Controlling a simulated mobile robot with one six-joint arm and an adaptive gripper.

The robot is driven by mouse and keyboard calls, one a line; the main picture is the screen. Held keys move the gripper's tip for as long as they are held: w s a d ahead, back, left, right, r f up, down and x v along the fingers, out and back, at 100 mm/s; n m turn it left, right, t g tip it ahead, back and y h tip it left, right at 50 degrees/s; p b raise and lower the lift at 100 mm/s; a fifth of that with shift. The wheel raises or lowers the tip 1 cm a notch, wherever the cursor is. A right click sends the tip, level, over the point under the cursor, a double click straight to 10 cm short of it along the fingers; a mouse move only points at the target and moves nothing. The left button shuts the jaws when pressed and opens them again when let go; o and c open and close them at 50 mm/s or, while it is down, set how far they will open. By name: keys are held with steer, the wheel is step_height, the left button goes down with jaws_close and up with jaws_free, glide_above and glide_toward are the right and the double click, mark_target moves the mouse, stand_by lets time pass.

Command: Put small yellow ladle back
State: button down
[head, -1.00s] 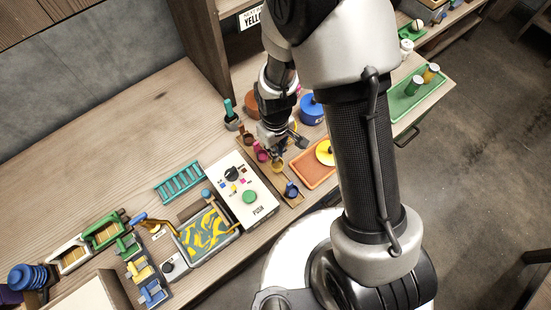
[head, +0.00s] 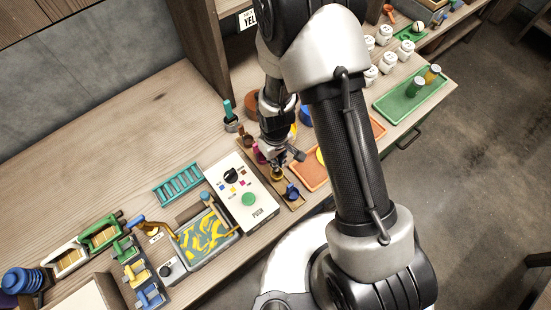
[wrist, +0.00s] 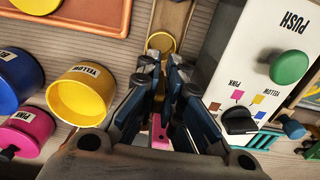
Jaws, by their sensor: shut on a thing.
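The small yellow ladle (head: 277,174) is at the wooden ladle rack (head: 297,205), between the pink ladle (head: 259,157) and the blue ladle (head: 292,192). My gripper (wrist: 163,78) is shut on the yellow ladle's handle. In the wrist view the yellow cup (wrist: 161,42) shows just beyond the fingertips, over the rack's wood. I cannot tell whether the ladle rests on the rack or hangs just above it. The fingers hide most of the handle.
The white machine with the green push button (head: 249,199) stands close beside the rack. On the other side are a yellow pot (wrist: 80,96), a blue pot (wrist: 18,80), a pink pot (wrist: 26,136) and an orange tray (head: 308,172).

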steer(key=shift+f, duration=0.35)
steer(key=c, duration=1.7)
jaws_free()
steer(key=shift+r, duration=0.1)
steer(key=d+r+m+t+p, duration=0.1)
steer(key=d+r+m+p, duration=0.15)
steer(key=r, duration=2.05)
steer(key=s+d+r+m+t, duration=0.1)
steer(key=s+d+r, duration=0.2)
steer(key=s+r, duration=0.1)
steer(key=s+d+r+m+t, duration=0.1)
steer(key=s+d+r+m, duration=0.1)
steer(key=s+r, duration=0.3)
steer(key=s+d+r+m+t, duration=0.1)
steer(key=s+d+r, duration=0.3)
steer(key=r, duration=0.4)
steer(key=shift+s+t, duration=0.3)
steer(key=shift+s, duration=0.35)
